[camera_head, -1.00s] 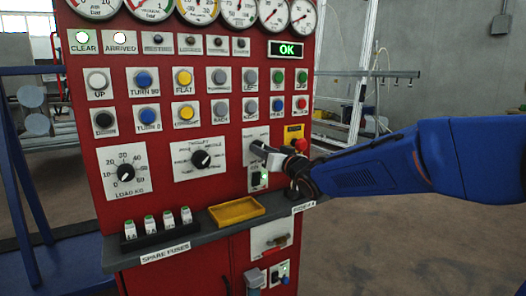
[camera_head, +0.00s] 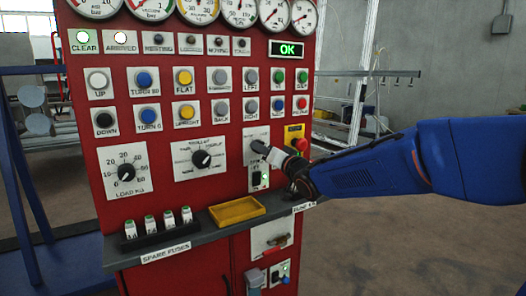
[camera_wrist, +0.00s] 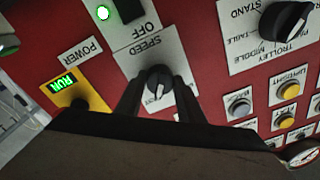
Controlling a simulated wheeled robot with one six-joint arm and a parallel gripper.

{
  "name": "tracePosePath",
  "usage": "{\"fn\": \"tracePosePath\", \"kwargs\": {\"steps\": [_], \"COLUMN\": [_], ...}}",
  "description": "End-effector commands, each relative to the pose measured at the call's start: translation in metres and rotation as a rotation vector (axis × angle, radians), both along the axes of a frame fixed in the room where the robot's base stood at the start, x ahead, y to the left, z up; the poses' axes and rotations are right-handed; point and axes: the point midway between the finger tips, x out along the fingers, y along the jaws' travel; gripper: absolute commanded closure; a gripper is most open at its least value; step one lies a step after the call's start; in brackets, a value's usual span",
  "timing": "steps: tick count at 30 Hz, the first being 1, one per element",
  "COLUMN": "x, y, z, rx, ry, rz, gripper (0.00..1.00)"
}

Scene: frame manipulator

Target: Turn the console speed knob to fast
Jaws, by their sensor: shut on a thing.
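The speed knob (camera_wrist: 158,80) is a black dial with a pale pointer line on a grey plate marked SPEED (camera_wrist: 140,52) in the wrist view. That view is upside down, and the lettering near the jaws is partly covered. My gripper (camera_wrist: 158,97) has its two dark fingers on either side of the knob, shut on it. In the head view my gripper (camera_head: 268,153) reaches the plate from the right and hides most of the knob. The exact setting the pointer marks cannot be read.
The red console (camera_head: 225,190) carries several buttons close around the knob. A red emergency button (camera_head: 301,144) on yellow sits just right of the gripper. The trolley knob (camera_head: 201,159) is to the left. Below, a shelf holds a yellow tray (camera_head: 238,211) and spare fuses (camera_head: 168,219).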

Motion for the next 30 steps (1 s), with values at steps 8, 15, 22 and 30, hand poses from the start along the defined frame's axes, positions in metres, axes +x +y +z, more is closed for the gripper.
{"fn": "tracePosePath", "kwargs": {"steps": [8, 15, 22, 30], "x": [0.0, 0.0, -0.013, -0.051], "y": [0.0, 0.0, -0.01, -0.036], "z": [0.0, 0.0, 0.0, -0.003], "rx": [0.0, 0.0, 0.0, 0.0], "ry": [0.0, 0.0, -0.002, -0.001], "rz": [-0.001, 0.0, -0.001, -0.002], "gripper": [0.47, 0.47, 0.47, 0.47]}}
